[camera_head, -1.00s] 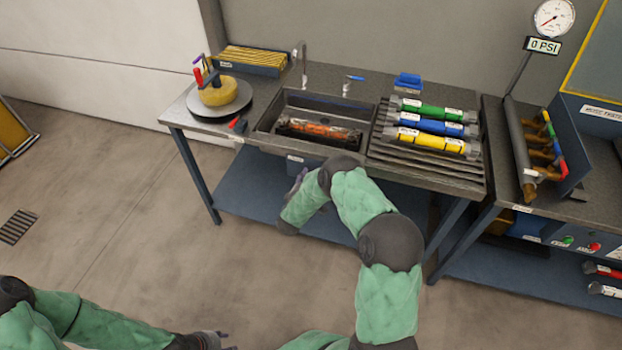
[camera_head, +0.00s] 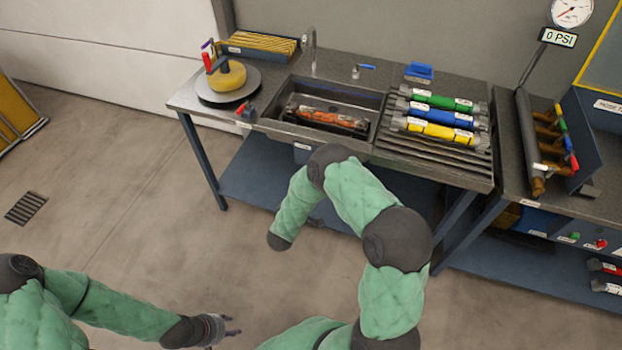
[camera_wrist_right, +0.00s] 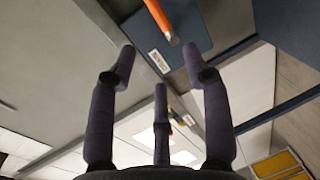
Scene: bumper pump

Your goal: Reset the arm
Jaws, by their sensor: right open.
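My right arm, in green sleeves, rises in the middle of the head view and bends down in front of the sink bench. Its gripper is mostly hidden there behind the forearm. In the right wrist view my right gripper (camera_wrist_right: 159,68) is open, its three dark fingers spread with nothing between them. My left arm comes in at the lower left of the head view. My left gripper (camera_head: 233,326) is low over the bare floor, its fingertips apart and empty.
The bench holds a sink (camera_head: 378,104) with an orange hose piece (camera_head: 332,117), green (camera_head: 440,100), blue (camera_head: 440,115) and yellow (camera_head: 440,131) cylinders, and a yellow roll on a turntable (camera_head: 229,86). A test bench (camera_head: 590,208) stands right.

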